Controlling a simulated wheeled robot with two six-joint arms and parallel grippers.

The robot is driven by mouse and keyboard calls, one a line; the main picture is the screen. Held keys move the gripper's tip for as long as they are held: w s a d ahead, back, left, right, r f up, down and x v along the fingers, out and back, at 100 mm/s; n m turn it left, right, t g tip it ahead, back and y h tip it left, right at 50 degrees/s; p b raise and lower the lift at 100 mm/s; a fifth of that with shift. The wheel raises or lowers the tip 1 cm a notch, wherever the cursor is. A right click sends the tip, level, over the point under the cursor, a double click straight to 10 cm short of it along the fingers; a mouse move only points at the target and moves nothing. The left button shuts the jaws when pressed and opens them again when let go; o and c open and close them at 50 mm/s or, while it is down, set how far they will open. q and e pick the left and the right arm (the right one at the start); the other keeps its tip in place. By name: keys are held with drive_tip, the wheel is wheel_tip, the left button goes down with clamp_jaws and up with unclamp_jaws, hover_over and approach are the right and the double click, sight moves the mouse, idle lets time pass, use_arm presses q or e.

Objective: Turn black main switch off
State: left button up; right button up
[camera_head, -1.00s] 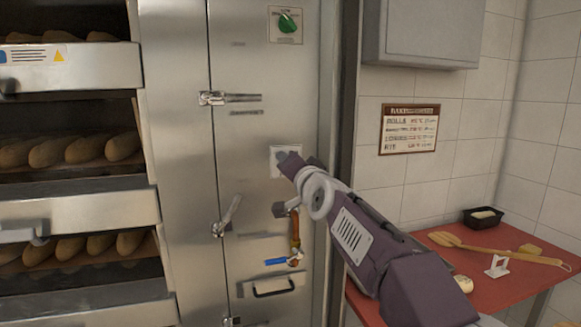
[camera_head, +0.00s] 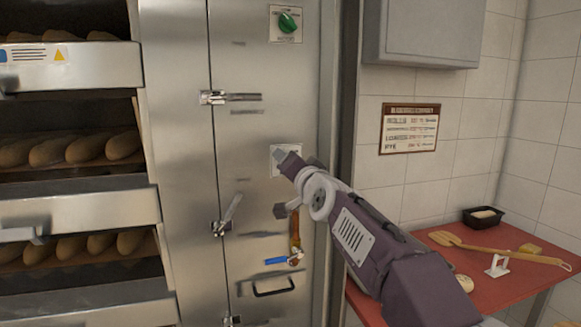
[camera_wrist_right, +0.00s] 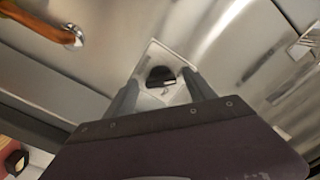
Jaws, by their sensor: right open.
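The black main switch (camera_wrist_right: 160,76) is a round black knob on a pale square plate (camera_wrist_right: 152,58), seen in the right wrist view. In the head view its plate (camera_head: 272,163) shows on the steel oven panel, and the knob is hidden behind my right gripper (camera_head: 283,156). In the right wrist view my right gripper (camera_wrist_right: 162,84) is open, with one finger on each side of the knob. I cannot tell whether the fingers touch it. My left gripper is not in view.
A green knob (camera_head: 288,22) is higher on the panel. Metal latches (camera_head: 229,97) and a valve with orange and blue handles (camera_head: 277,261) are nearby. Bread-filled decks (camera_head: 80,208) stand left. A red table (camera_head: 475,270) with utensils is at right.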

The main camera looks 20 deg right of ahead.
drive_tip(key=s+b, duration=0.1)
drive_tip(key=s, duration=0.8)
drive_tip(key=shift+d, duration=0.15)
drive_tip(key=shift+w+r, duration=0.1)
